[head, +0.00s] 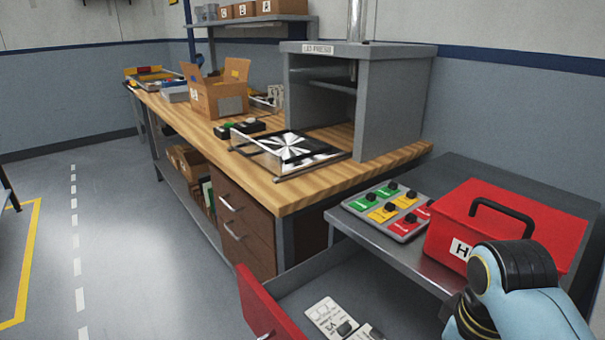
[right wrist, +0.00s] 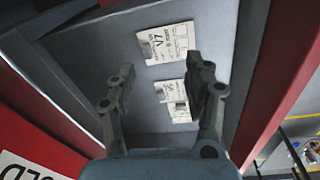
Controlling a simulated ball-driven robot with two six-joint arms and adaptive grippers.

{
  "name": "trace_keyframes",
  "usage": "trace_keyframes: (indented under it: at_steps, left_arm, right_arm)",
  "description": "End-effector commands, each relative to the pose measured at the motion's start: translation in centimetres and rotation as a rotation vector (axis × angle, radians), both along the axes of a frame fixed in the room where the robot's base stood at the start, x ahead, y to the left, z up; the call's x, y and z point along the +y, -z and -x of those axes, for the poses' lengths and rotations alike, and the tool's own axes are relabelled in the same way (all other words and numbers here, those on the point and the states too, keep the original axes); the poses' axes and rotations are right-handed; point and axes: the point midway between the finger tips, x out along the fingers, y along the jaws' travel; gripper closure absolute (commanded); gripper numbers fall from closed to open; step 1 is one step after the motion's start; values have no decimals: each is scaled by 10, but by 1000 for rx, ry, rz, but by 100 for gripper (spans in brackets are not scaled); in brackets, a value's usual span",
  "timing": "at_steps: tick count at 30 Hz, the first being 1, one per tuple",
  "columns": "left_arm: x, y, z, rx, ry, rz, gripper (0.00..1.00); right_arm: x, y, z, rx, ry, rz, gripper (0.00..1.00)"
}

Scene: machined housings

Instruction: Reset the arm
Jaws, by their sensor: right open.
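My right gripper (right wrist: 160,90) is open in the right wrist view, with nothing between its fingers. Past its fingertips is an open drawer with a grey bottom (right wrist: 130,62) and red sides. Two white printed cards lie in the drawer, an upper card (right wrist: 165,43) and a lower card (right wrist: 170,98), each with a small grey piece on it. In the head view my right arm (head: 520,285) comes in at the lower right, and its gripper is out of the picture. My left gripper is not in view.
A red box (head: 470,235) with a black handle and a panel of coloured buttons (head: 390,210) stand on the grey cabinet top. The open drawer's red front (head: 258,305) juts into the aisle. A wooden bench (head: 330,185) carries a press (head: 395,100) and a cardboard box (head: 205,100).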

Motion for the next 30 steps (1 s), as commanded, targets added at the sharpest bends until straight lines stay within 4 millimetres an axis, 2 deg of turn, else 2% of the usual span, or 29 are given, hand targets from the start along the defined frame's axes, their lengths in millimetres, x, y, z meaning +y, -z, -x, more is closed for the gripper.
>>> trace_keyframes:
  at_steps: [5,12,18,26,27,30]
  left_arm:
    - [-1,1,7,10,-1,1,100]
    - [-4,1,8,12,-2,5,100]
    - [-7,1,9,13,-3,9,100]
    - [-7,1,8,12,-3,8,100]
    - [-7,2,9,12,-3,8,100]
    - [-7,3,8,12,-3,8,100]
  right_arm:
    - [-21,-8,35,-51,103,13,48]
    - [-40,-30,79,-128,224,15,48]
    - [-48,-55,114,-188,305,4,48]
    - [-50,-89,148,-250,376,-26,48]
    - [-50,-87,149,-252,384,-30,48]
    - [-52,-62,142,-241,386,-27,48]
